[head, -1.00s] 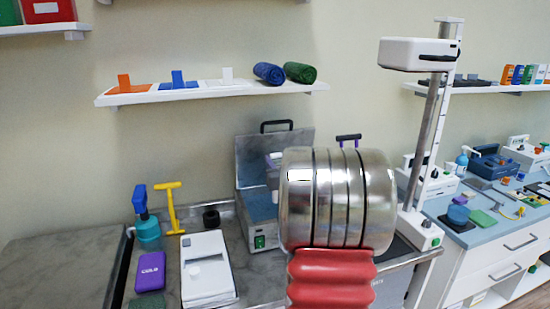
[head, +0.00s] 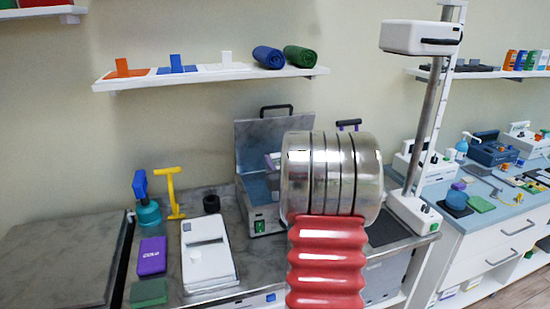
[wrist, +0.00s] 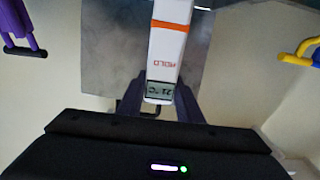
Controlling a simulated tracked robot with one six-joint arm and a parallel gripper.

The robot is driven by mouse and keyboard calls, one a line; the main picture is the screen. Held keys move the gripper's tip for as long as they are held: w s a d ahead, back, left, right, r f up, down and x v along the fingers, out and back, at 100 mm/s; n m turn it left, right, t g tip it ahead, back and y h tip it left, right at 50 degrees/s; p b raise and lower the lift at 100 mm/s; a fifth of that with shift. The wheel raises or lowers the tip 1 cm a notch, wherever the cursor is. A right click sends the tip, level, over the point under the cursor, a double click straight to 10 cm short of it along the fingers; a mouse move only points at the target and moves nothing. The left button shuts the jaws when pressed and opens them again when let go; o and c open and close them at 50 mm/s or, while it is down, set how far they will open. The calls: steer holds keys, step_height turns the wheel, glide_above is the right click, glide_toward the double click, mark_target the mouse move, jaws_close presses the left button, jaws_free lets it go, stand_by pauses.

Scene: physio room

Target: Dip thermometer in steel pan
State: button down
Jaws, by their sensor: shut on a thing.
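The steel pan (head: 247,137) is a box with a raised lid, a green switch on its front and blue water showing inside. It stands on the bench, partly hidden behind my arm in the head view. The white thermometer (wrist: 168,46) has an orange band, the word HOLD and a small display reading about 21 °C. My gripper (wrist: 158,96) is shut on its display end in the wrist view. A grey metal surface, apparently the pan's lid, lies behind the thermometer. Its tip is out of the wrist view. The head view hides my gripper behind my arm.
Left of the pan are a white device (head: 207,252), a purple COLD box (head: 152,255), a teal bottle (head: 148,213), a yellow-handled tool (head: 172,193) and a black cup (head: 211,203). A tall white stand (head: 428,130) rises at right. A shelf (head: 210,78) hangs above.

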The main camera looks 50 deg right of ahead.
steer(key=shift+f, duration=1.45)
steer(key=shift+r, duration=0.1)
stand_by(2.5)
